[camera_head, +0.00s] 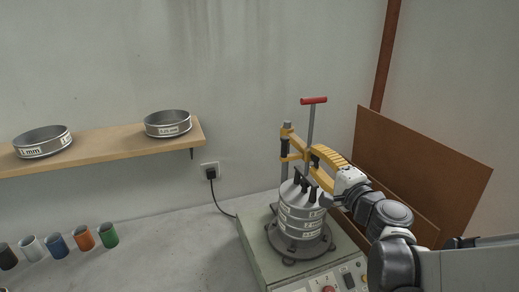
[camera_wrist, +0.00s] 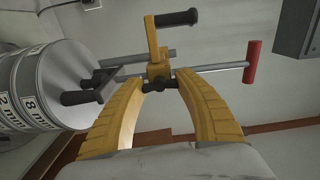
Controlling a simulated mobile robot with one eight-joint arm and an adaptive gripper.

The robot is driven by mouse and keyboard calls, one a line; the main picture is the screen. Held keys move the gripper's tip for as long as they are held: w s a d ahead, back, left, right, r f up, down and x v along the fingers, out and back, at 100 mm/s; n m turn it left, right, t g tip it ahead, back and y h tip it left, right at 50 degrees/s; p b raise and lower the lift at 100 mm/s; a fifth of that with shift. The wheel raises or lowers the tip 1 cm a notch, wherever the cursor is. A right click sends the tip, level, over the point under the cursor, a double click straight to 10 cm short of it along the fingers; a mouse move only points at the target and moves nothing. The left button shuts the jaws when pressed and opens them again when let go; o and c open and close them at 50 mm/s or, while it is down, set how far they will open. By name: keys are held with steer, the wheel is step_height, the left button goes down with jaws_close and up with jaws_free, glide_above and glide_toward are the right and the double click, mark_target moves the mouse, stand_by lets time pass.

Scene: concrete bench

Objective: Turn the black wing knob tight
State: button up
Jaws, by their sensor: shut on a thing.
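The black wing knob (camera_wrist: 158,84) sits on a yellow clamp bracket (camera_wrist: 157,70) in the wrist view. My gripper (camera_wrist: 163,82) has its two yellow fingers closed in on the knob from both sides, and its tips partly cover it. In the head view my gripper (camera_head: 311,165) reaches in from the right to the yellow clamp (camera_head: 286,146) above the sieve shaker. The knob is small and mostly hidden there. The bracket also carries a black grip (camera_wrist: 178,18) on an arm.
A sieve stack (camera_head: 300,222) with black clamps on its lid stands on the shaker base (camera_head: 258,248), close below my gripper. A red-handled rod (camera_head: 313,100) rises beside the clamp. Brown boards (camera_head: 430,160) lean at right. A shelf (camera_head: 100,153) with sieves and several coloured cups are at left.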

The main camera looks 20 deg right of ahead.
steer(key=shift+m, duration=0.4)
steer(key=o, duration=1.2)
steer(key=shift+o, duration=0.2)
steer(key=shift+s, duration=0.1)
steer(key=s, duration=1.2)
steer(key=shift+d, duration=0.2)
steer(key=shift+w+a+f, duration=0.1)
